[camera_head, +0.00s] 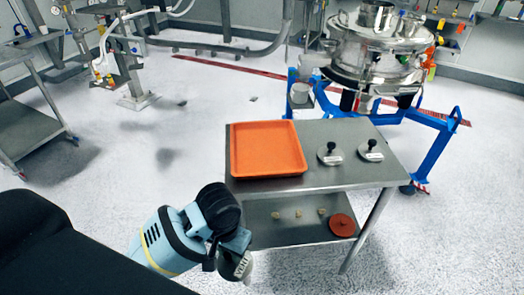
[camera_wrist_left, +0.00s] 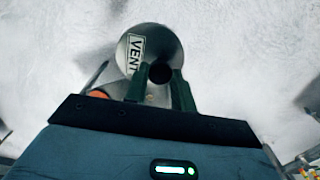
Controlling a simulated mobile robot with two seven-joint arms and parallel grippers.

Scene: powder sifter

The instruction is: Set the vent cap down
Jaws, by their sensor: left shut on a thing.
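The vent cap (camera_wrist_left: 145,42) is a round silvery disc with a white "VENT" label and a dark knob in its middle. My left gripper (camera_wrist_left: 160,88) is shut on that knob, with a dark finger on each side. In the head view the cap (camera_head: 237,268) hangs tilted under my left gripper (camera_head: 238,245), in front of the steel cart (camera_head: 315,182) near its front left corner. It is over the floor, lower than the cart's top. My right gripper is not in view.
On the cart's top are an empty orange tray (camera_head: 267,148) at the left and two labelled discs with black knobs (camera_head: 330,156) (camera_head: 371,153) at the right. The lower shelf holds several small pieces and a red disc (camera_head: 342,225). A steel sifter (camera_head: 375,60) on a blue frame stands behind.

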